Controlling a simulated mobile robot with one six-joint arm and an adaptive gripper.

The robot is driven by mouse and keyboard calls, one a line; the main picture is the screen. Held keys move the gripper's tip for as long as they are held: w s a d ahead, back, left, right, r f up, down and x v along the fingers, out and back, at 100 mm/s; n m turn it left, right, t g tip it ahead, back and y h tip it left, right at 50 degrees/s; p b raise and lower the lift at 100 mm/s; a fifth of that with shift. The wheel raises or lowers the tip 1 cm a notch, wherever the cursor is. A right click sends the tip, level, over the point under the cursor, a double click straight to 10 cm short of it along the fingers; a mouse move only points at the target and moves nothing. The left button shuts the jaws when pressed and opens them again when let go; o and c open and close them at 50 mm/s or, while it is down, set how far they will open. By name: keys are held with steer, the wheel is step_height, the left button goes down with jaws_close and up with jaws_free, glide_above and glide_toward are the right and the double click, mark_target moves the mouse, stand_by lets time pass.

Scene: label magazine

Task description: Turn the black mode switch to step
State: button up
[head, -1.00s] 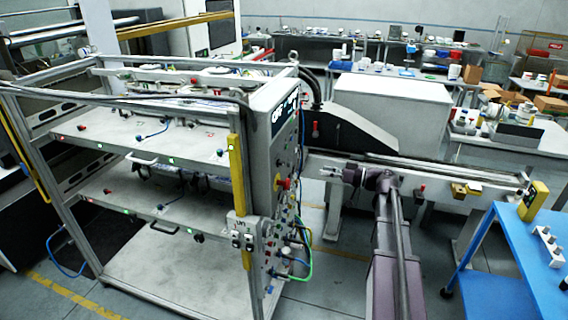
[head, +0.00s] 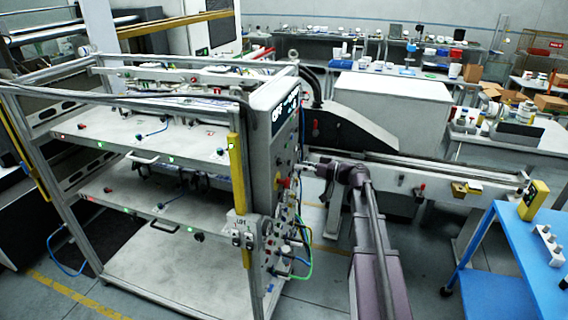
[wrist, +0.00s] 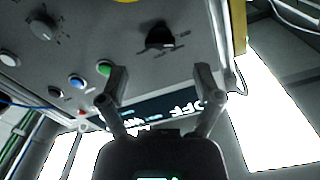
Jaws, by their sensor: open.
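In the wrist view a black switch (wrist: 160,38) sits on the grey panel, with short marks around it. I cannot read its labels or tell which mark it points to. My gripper (wrist: 161,76) is open and empty. Its two fingers are spread apart below the switch in the picture, with a visible gap to it. In the head view my gripper (head: 318,171) is close to the control panel's right-hand face (head: 284,150). The black switch cannot be made out there.
Near the switch are a grey dial (wrist: 42,26), a green button (wrist: 104,68), a blue button (wrist: 77,81) and a white button (wrist: 8,58). Blue and green hoses (head: 304,258) hang low on the panel. A blue table (head: 535,262) stands at right, apart from my arm.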

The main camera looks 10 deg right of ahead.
mark_target(284, 162)
steer(key=shift+x, duration=2.8)
steer(key=c, duration=1.1)
